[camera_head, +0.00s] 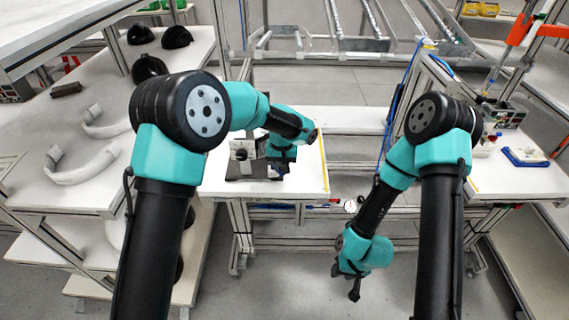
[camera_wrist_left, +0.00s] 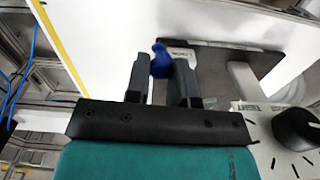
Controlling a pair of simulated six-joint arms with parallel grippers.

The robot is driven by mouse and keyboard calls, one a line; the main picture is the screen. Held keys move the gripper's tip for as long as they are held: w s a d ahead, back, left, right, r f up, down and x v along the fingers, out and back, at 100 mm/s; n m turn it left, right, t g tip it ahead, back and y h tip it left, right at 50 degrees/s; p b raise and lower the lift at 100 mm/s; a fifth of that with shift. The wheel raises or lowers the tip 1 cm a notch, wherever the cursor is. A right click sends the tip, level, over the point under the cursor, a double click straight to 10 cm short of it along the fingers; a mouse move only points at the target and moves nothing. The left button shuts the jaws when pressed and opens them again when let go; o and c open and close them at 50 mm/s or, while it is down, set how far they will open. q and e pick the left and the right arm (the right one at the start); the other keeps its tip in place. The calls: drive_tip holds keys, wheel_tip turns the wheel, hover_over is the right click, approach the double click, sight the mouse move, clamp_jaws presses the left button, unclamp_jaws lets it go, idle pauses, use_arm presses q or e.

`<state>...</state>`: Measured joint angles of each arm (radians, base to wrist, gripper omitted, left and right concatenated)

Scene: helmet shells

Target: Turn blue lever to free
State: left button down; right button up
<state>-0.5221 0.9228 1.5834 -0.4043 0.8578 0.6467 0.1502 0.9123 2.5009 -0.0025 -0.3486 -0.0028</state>
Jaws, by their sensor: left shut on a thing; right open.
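The blue lever (camera_wrist_left: 160,60) shows in the left wrist view between the two fingers of my left gripper (camera_wrist_left: 161,75). The left gripper is shut on it. In the head view the left arm reaches over the left white table, and the gripper is near the small grey device (camera_head: 243,160), mostly hidden by my own arm. A label plate next to the lever shows in the left wrist view, but its text is too small to read fully. My right gripper (camera_head: 355,290) is open and hangs empty over the floor, apart from the tables.
A black knob (camera_wrist_left: 297,128) on a white dial panel is at the right in the left wrist view. White helmet parts (camera_head: 85,165) and black shells (camera_head: 150,68) lie on the left shelf. A blue-and-white item (camera_head: 524,156) lies on the right table. Floor between the tables is clear.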

use_arm(q)
drive_tip(key=shift+s+a+m, duration=0.2)
drive_tip(key=shift+a+m, duration=0.2)
drive_tip(key=shift+m, duration=0.6)
drive_tip(key=shift+s+a+m, duration=0.15)
drive_tip(key=shift+a+m, duration=0.2)
drive_tip(key=shift+m, duration=0.65)
drive_tip(key=c, duration=1)
unclamp_jaws()
wheel_tip(320, 180, up, 18)
drive_tip(key=shift+f, duration=0.25)
